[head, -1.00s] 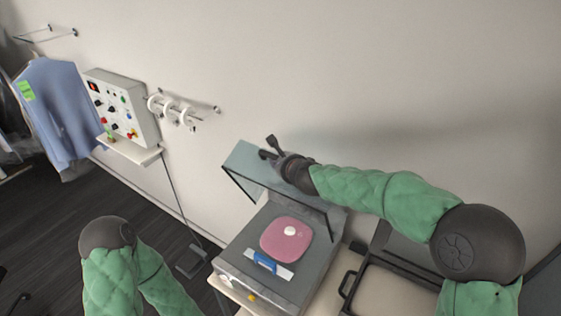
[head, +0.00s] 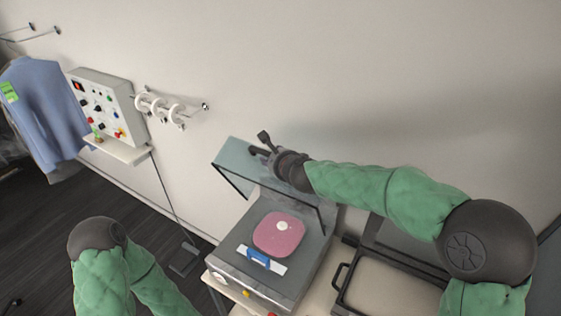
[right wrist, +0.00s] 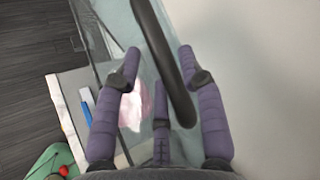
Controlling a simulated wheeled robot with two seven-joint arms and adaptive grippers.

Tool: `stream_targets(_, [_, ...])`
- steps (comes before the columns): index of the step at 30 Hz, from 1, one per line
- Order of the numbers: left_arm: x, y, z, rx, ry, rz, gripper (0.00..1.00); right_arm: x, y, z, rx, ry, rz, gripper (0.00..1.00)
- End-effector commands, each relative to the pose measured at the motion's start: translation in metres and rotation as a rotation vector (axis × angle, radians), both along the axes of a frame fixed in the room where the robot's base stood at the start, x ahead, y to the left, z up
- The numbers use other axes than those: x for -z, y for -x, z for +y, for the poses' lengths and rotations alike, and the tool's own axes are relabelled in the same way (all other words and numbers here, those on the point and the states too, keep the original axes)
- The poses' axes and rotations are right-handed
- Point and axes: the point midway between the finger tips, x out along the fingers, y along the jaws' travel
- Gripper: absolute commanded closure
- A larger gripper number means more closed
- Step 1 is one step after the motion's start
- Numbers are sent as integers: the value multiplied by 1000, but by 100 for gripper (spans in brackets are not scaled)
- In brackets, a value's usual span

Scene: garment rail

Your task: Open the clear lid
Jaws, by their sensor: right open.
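The clear lid (head: 236,163) stands raised and tilted at the back of a grey box-shaped machine (head: 293,280), with its dark front edge in the air. The inside shows a pink, rounded pad (head: 279,234) with a white knob. My right gripper (head: 262,147) is at the lid's upper part, by the wall. In the right wrist view its purple fingers (right wrist: 160,75) are open, with a dark bar (right wrist: 160,50) running between them. I cannot tell whether they touch it. The lid's pane also shows there, with the pad seen through it. My left gripper is out of view.
The wall (head: 340,80) is close behind the lid. A black-framed tray with a handle (head: 342,277) lies right of the machine. A control panel (head: 104,108), rings on a rail (head: 160,108) and a blue shirt (head: 47,105) are at left.

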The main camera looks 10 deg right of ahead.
Motion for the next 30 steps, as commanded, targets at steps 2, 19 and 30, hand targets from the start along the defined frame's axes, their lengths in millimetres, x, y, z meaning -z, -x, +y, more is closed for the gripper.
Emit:
stream_targets(2, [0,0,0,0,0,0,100,-11,14,-5,0,-1,-4,60])
stream_targets(19, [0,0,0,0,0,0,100,-45,80,-24,0,-1,-3,60])
stream_targets(30, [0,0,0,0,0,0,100,-46,81,-24,1,-1,-3,60])
